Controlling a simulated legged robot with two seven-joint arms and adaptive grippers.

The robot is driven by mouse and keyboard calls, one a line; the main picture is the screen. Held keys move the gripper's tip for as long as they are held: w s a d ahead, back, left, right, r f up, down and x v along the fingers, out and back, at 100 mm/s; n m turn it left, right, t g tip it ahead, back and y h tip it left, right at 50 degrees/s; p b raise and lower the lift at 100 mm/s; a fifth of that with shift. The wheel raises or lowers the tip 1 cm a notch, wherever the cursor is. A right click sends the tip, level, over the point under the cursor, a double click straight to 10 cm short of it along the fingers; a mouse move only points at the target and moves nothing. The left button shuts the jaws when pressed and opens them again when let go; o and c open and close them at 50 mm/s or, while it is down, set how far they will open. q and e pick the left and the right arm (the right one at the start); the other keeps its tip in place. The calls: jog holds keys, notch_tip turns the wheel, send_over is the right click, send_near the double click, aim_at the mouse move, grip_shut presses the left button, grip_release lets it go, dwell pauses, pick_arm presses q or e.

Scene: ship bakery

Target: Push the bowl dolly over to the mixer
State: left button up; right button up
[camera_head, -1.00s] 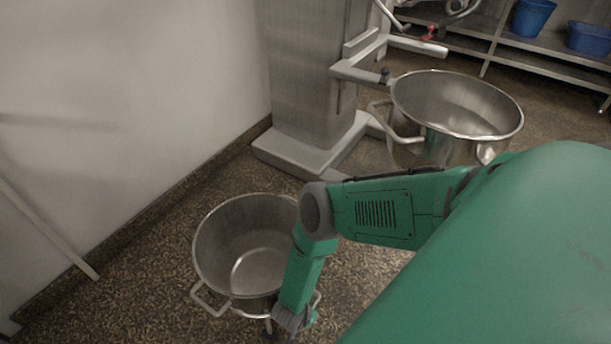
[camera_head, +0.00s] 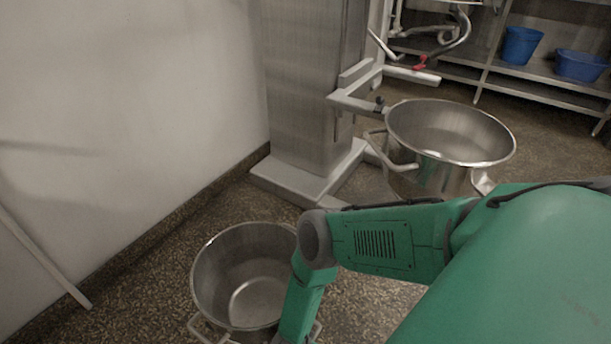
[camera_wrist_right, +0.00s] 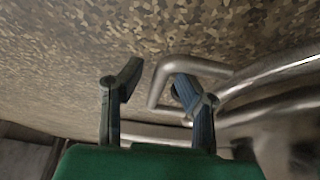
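A steel bowl (camera_head: 222,265) with side handles stands low by the floor at the bottom centre-left of the head view. No dolly can be made out under it. The mixer (camera_head: 312,95), a grey column with floor feet, stands beyond it to the right. My right arm reaches down over the bowl's right side, and its gripper is below the head view's edge. In the right wrist view my right gripper (camera_wrist_right: 158,88) is open, its fingers apart. A bent metal handle (camera_wrist_right: 160,83) passes between them, with the right finger inside its loop. My left gripper is not in view.
A second steel bowl (camera_head: 450,135) hangs at the mixer's arms (camera_head: 352,103). A white wall (camera_head: 110,120) runs along the left, with a pale pole (camera_head: 45,262) leaning there. A rack (camera_head: 545,95) with blue tubs (camera_head: 522,45) stands at the back right. Speckled floor lies between bowl and mixer.

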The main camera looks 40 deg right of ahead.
jog(key=v, duration=1.1)
jog(key=shift+r, duration=0.2)
jog(key=shift+a+r, duration=0.1)
jog(key=shift+a, duration=0.1)
jog(key=s+d+r+n+y, duration=0.2)
jog(key=s+r+n, duration=0.3)
jog(key=r+n, duration=0.4)
jog(key=s+d+r+n+y, duration=0.2)
jog(key=s+r+n, duration=0.4)
jog(key=r, duration=0.4)
notch_tip(320, 180, up, 18)
jog(key=n+p, duration=0.1)
jog(key=p, duration=1.7)
jog(key=shift+w+r, duration=0.25)
jog(key=shift+w, duration=0.15)
jog(key=shift+a+f, duration=0.1)
jog(key=shift+a, duration=0.05)
